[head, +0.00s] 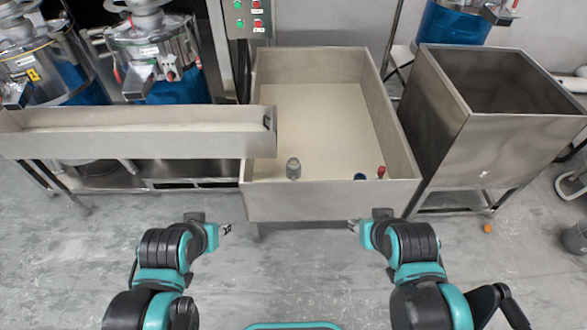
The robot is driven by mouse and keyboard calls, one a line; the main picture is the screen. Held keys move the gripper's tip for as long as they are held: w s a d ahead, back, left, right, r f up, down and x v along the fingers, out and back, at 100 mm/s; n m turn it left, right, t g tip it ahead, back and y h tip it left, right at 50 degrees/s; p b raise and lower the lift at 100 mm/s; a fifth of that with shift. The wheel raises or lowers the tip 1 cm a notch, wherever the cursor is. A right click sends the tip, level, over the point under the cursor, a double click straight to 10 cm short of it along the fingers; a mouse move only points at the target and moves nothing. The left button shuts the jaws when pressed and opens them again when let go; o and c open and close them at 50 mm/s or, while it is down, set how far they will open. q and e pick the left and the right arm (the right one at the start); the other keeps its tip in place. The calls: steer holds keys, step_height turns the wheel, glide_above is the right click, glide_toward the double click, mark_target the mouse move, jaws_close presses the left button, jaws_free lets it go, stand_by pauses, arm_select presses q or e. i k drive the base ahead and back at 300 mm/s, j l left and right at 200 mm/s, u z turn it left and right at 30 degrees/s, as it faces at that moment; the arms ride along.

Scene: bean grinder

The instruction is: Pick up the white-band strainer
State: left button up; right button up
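Three small objects stand at the front wall inside the big steel trough (310,118). One is a grey, cylinder-like object (293,168) with a paler top, left of centre; it may be the white-band strainer, but I cannot make out a band for certain. A dark blue object (360,177) and a red-topped object (381,171) are to its right, partly hidden by the front wall. My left gripper (226,229) is outside the trough, below its front left corner. My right gripper (352,226) is outside, below the front wall. Both appear empty; their finger gap is too small to judge.
A long steel chute (130,145) reaches over the trough's left side. A deep steel bin (449,126) stands at the right. Blue-based grinders (165,62) stand behind the chute. A small orange thing (488,228) lies on the floor. The floor before the trough is clear.

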mark_target(292, 163)
steer(key=z, duration=0.75)
steer(key=i+l+u, duration=0.25)
steer(key=l, duration=0.25)
steer(key=i, duration=0.05)
